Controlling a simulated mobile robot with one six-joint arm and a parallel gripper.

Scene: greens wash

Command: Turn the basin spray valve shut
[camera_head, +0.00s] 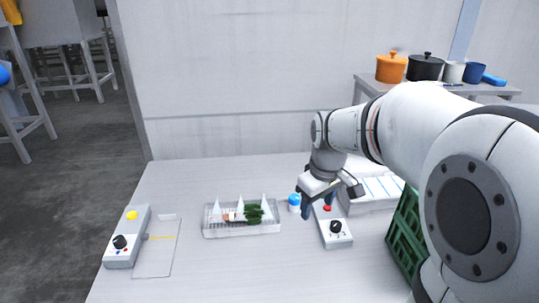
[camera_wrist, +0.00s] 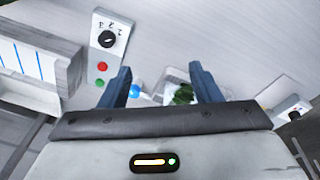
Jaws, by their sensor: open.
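My gripper (camera_head: 321,203) is open and empty above the bench; its two blue fingers are spread apart in the wrist view (camera_wrist: 160,68). A clear shallow basin (camera_head: 242,234) holds dark greens (camera_head: 254,214), an orange-brown piece and several white pointed cones that look like spray. A blue round knob or cap (camera_head: 295,201) is between the basin and a grey control box (camera_head: 338,241); I cannot tell whether it is the spray valve. The box has a black dial (camera_head: 335,227), a red button (camera_head: 327,208) and, in the wrist view, a green button (camera_wrist: 100,82).
Another control box (camera_head: 123,245) with a black dial and yellow button stands at the left, beside a flat marked plate (camera_head: 158,248). A green crate (camera_head: 404,234) and a white slotted rack (camera_head: 371,191) are at the right. Pots stand on a back shelf (camera_head: 430,91).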

